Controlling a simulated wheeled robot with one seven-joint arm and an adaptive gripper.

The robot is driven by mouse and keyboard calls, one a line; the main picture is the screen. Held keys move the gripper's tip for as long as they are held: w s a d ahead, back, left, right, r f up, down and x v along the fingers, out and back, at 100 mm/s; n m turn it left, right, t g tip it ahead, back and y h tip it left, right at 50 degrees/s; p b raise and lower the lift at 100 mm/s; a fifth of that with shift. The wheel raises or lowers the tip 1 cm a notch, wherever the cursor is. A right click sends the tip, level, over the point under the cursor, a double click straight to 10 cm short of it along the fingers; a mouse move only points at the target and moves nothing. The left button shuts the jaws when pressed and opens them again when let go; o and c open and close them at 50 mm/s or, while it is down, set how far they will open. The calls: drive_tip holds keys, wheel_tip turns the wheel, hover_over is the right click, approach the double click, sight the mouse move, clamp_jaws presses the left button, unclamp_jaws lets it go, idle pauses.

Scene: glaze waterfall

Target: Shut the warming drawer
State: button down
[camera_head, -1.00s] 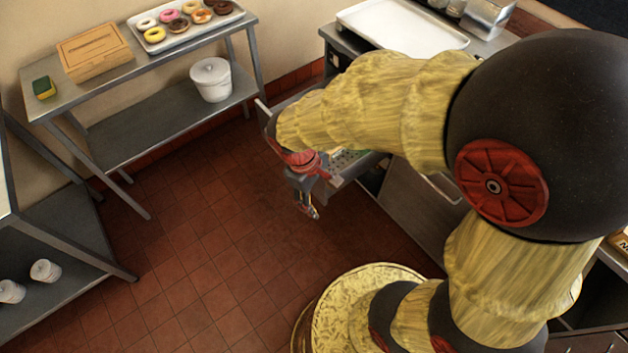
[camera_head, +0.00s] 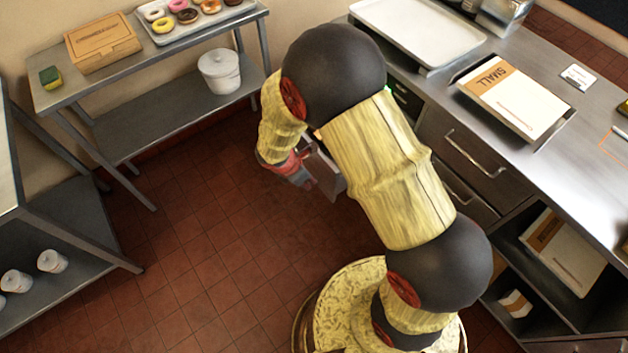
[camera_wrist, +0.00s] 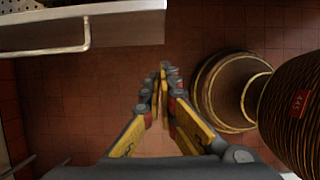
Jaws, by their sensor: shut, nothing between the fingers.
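The warming drawer (camera_head: 323,172) stands open in the head view, its grey front jutting out over the floor. My arm hides most of the rest of it. In the wrist view the drawer front (camera_wrist: 130,32) crosses the top left, with a bar handle (camera_wrist: 87,32) and a perforated surface behind it. My gripper (camera_wrist: 165,70) is shut and empty. In the wrist view its fingertips lie below and right of the drawer front, with a visible gap in the picture. In the head view my gripper (camera_head: 298,176) is beside the drawer front, partly hidden by my arm.
The counter (camera_head: 545,75) holds a white tray (camera_head: 415,30) and a box marked SMALL (camera_head: 515,98). Closed drawers (camera_head: 462,150) sit below it. A side table (camera_head: 130,75) with doughnuts and a white pot (camera_head: 220,72) stands at left. The tiled floor (camera_head: 200,250) between is clear.

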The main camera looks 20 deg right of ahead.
drive_tip(key=b, duration=0.3)
approach(333, 184)
drive_tip(key=s+a+f, duration=0.1)
drive_tip(key=a+f, duration=0.3)
drive_tip(key=shift+w+d+f+b, duration=0.1)
drive_tip(key=shift+w+d+b, duration=0.2)
drive_tip(key=shift+d, duration=0.75)
drive_tip(key=shift+w+d+b, duration=0.2)
drive_tip(key=shift+w+d, duration=0.1)
drive_tip(key=shift+d, duration=0.75)
drive_tip(key=shift+w+d, duration=0.2)
drive_tip(key=shift+d, duration=0.45)
drive_tip(key=w+d+p, duration=0.3)
drive_tip(key=d+p, duration=0.1)
drive_tip(key=d, duration=0.6)
drive_tip(key=w+d+p, duration=0.4)
drive_tip(key=d, duration=0.7)
drive_tip(key=w+d+p, duration=0.3)
drive_tip(key=d+p, duration=0.1)
drive_tip(key=d, duration=0.6)
drive_tip(key=shift+w+d, duration=0.2)
drive_tip(key=shift+d, duration=0.2)
drive_tip(key=shift+a, duration=0.1)
